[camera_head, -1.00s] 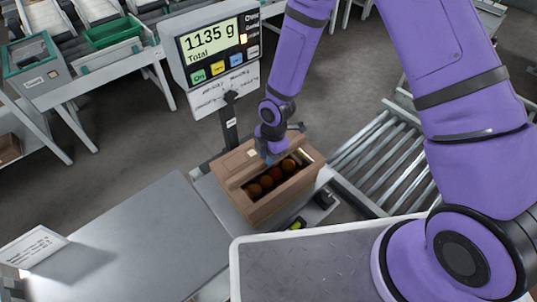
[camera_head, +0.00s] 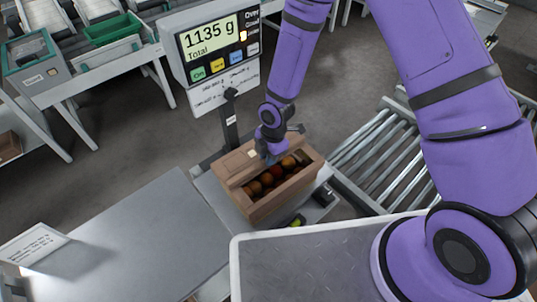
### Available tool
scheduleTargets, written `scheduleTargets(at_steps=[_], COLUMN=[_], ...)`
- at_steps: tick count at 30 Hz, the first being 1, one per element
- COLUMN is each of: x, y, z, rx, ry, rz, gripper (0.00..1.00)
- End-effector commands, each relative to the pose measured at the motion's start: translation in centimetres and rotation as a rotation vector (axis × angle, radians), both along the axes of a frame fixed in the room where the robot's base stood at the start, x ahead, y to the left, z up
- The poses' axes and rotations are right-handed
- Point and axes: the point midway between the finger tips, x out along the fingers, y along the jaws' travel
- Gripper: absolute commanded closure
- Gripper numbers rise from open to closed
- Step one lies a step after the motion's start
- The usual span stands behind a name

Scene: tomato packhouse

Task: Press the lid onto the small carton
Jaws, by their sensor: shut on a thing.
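The small carton (camera_head: 262,208) is a brown box standing on the scale, with several orange-red tomatoes (camera_head: 267,179) showing through its uncovered part. A brown lid panel (camera_head: 236,165) with a small pale label lies over the carton's far left side, so the top is only partly covered. My gripper (camera_head: 270,158) is at the lid's inner edge, above the carton, and appears shut on the lid. The fingertips are small and partly hidden, so the exact grip is unclear. I cannot tell whether the lid touches the rim all round.
The scale display (camera_head: 215,45) behind the carton reads 1135 g. A bare grey table (camera_head: 130,235) is at the left front. A roller conveyor (camera_head: 375,155) runs at the right. A white-rimmed metal tray (camera_head: 300,265) is in front, and a sign (camera_head: 35,245) stands at the far left.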

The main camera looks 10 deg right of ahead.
Motion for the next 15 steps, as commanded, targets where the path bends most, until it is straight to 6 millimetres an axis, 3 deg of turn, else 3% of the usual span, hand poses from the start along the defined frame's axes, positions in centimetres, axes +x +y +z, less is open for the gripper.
scheduleTargets(at_steps=[15], x=[-0.02], y=[0.01], z=[-0.92], rx=[-0.001], ry=[0.001], rz=[0.0], gripper=[1.0])
